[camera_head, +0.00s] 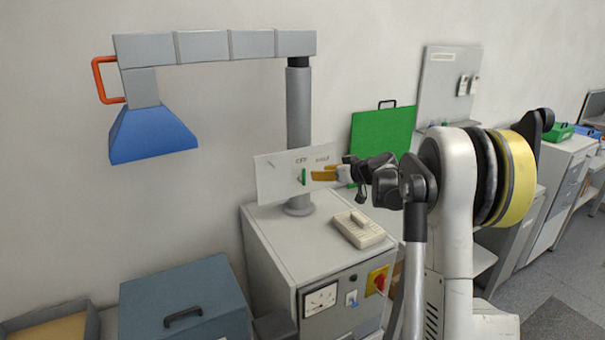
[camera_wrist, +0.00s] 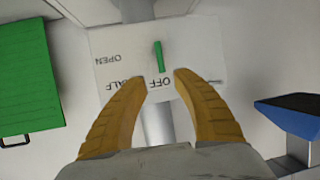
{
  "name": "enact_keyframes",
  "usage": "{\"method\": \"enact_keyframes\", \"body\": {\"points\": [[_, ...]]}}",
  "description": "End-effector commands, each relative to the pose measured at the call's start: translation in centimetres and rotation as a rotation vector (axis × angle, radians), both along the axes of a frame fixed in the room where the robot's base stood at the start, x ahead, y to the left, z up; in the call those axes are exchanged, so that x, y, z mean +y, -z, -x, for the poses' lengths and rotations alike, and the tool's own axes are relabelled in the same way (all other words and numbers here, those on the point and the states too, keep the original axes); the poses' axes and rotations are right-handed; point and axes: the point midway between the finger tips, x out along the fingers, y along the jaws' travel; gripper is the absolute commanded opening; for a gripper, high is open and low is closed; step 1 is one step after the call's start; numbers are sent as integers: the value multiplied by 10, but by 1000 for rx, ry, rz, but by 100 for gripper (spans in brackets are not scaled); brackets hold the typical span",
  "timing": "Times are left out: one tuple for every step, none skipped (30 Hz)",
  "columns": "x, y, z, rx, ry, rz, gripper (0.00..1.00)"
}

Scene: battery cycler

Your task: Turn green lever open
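The green lever (camera_wrist: 158,57) stands nearly upright on a white plate (camera_wrist: 205,50) in the wrist view. The plate is lettered OPEN, OFF and partly hidden HALF, upside down in this view. The lever (camera_head: 304,176) and plate (camera_head: 271,181) also show in the head view, on the grey post. My gripper (camera_wrist: 163,77) has its two yellow fingers apart with nothing held. The fingertips are just short of the lever, one on either side of its line. In the head view my gripper (camera_head: 325,173) is right of the lever, close to the plate.
A grey post (camera_head: 298,105) carries an overhead arm with a blue hood (camera_head: 150,135). Below are a grey cabinet (camera_head: 268,235) with a beige device (camera_head: 358,229) on top and a blue-grey box (camera_head: 185,300). A green panel (camera_head: 382,130) stands behind my gripper.

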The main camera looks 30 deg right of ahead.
Motion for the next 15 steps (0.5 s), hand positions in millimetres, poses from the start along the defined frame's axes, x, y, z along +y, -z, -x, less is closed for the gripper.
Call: {"method": "enact_keyframes", "body": {"points": [[3, 4, -7, 0, -2, 0, 34], [4, 6, -11, 1, -2, 0, 34], [5, 10, -18, 1, -1, 1, 34], [7, 12, -23, 1, -2, -1, 34], [9, 15, -29, 1, -3, -1, 34], [11, 18, -37, 1, -3, -1, 34], [12, 20, -42, 1, -3, 0, 34], [13, 22, -48, 1, -2, 0, 34], [15, 25, -55, 1, -2, -1, 34], [16, 27, -60, 2, -2, 0, 34], [17, 29, -64, 2, -2, 0, 34], [18, 32, -70, 2, -2, 0, 34], [19, 33, -73, 2, -2, 0, 34], [19, 34, -77, 2, -1, 0, 34], [20, 35, -81, 2, -1, 0, 34]]}}
